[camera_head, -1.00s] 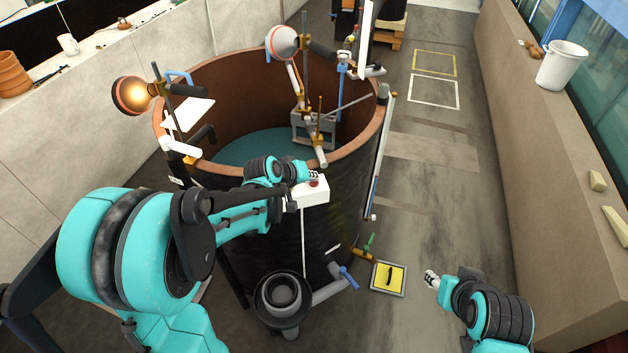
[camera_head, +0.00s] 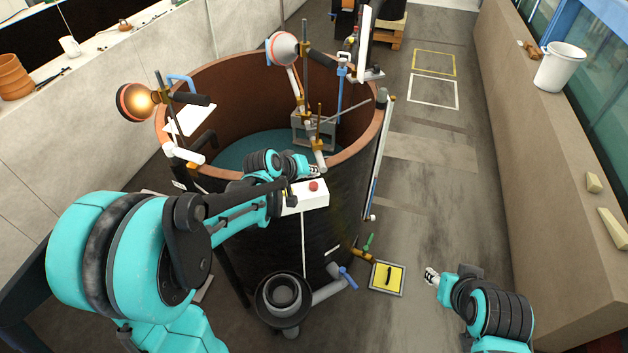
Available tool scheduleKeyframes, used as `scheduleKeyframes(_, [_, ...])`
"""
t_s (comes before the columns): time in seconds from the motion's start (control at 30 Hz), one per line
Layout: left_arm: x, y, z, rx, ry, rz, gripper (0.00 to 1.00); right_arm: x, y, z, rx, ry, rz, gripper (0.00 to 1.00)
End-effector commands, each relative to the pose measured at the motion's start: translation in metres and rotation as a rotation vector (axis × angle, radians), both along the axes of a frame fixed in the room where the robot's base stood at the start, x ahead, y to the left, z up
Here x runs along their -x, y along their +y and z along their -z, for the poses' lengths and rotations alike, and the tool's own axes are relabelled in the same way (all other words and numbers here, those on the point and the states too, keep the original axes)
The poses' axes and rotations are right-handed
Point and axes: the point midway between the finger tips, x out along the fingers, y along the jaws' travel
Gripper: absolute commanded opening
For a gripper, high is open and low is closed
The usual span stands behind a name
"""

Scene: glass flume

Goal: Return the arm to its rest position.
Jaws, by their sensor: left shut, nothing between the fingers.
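My left arm comes in from the left, and its gripper (camera_head: 314,170) is shut and empty near the front rim of the round tank (camera_head: 345,205). It is just above and behind a white box with a red button (camera_head: 314,186), apart from the button in the picture. My right gripper (camera_head: 431,276) is low at the right, over the floor and away from the tank. It is small in view, and I cannot tell whether its fingers are open or shut.
Lamps (camera_head: 136,101) and clamp rods stand around the tank rim. A yellow-topped square plate (camera_head: 387,278) lies on the floor, close to a pipe with a blue valve handle (camera_head: 347,277). A long ledge (camera_head: 545,150) with a white bucket (camera_head: 560,67) runs along the right.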

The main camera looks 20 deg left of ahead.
Motion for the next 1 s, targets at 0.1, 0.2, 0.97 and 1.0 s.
scheduleKeyframes(0.1, [0.000,0.000,-0.016,0.000,0.000,0.000,0.00,0.000,0.000,-0.013,0.000,0.000,0.000,0.40])
scheduleKeyframes(0.2, [0.000,0.000,-0.025,0.000,0.000,0.000,0.00,0.000,0.000,-0.019,0.000,0.000,0.000,0.40])
scheduleKeyframes(0.97, [0.040,-0.007,-0.018,-0.079,0.014,0.039,0.00,0.000,0.000,0.010,0.000,0.000,0.000,0.40])
scheduleKeyframes(1.0, [0.054,-0.009,-0.014,-0.108,0.018,0.054,0.00,0.000,0.000,0.018,0.000,0.000,0.000,0.40])
